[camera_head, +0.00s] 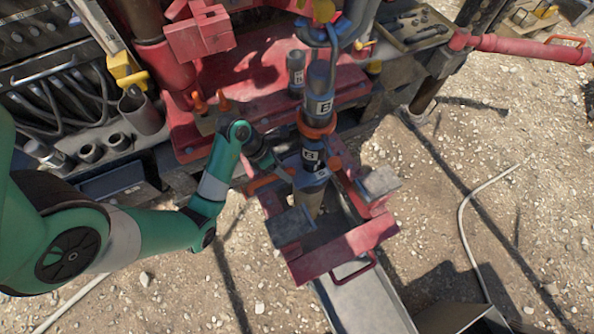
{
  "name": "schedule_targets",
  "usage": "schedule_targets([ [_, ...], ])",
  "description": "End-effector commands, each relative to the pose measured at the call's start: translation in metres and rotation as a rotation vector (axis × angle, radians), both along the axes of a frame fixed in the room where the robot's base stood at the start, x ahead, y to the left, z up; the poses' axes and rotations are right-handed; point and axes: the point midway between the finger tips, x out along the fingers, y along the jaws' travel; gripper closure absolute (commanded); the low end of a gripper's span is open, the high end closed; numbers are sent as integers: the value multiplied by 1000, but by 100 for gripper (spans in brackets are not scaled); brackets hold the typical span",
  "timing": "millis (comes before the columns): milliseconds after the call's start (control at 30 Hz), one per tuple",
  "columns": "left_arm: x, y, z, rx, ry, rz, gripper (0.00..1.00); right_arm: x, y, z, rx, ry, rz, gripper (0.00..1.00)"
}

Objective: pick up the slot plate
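I cannot clearly pick out the slot plate. An orange bar (265,182) lies at the left of the red clamp frame (345,252) and may be part of it, but I cannot tell. My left gripper (279,171) reaches in from the left, close to the drill rod (313,155) and just above the orange bar. Its fingers are small and partly lost against the rod and frame, so I cannot tell whether they are open or hold anything. The rod stands upright through the frame, with an orange collar (316,125) around it. My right gripper is not in view.
A grey trough (368,305) runs from below the frame toward the bottom edge. Red rig machinery (265,95) stands behind the rod. Hoses and a tool rack (60,85) fill the upper left. Open gravel (530,190) lies to the right, crossed by a pale hose (463,225).

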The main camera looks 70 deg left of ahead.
Motion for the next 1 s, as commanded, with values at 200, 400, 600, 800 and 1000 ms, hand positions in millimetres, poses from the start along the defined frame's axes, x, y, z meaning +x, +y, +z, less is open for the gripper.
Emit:
schedule_targets([
  [200, 0, 0, 0, 0, 0, 0, 88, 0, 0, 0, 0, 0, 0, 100],
  [400, 0, 0, 0, 0, 0, 0, 100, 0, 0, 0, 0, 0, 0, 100],
  [600, 0, 0, 0, 0, 0, 0, 100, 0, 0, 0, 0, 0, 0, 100],
  [800, 0, 0, 0, -1, 0, 0, 100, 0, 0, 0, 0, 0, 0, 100],
  [1000, 0, 0, 0, -1, 0, 0, 100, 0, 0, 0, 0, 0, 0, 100],
])
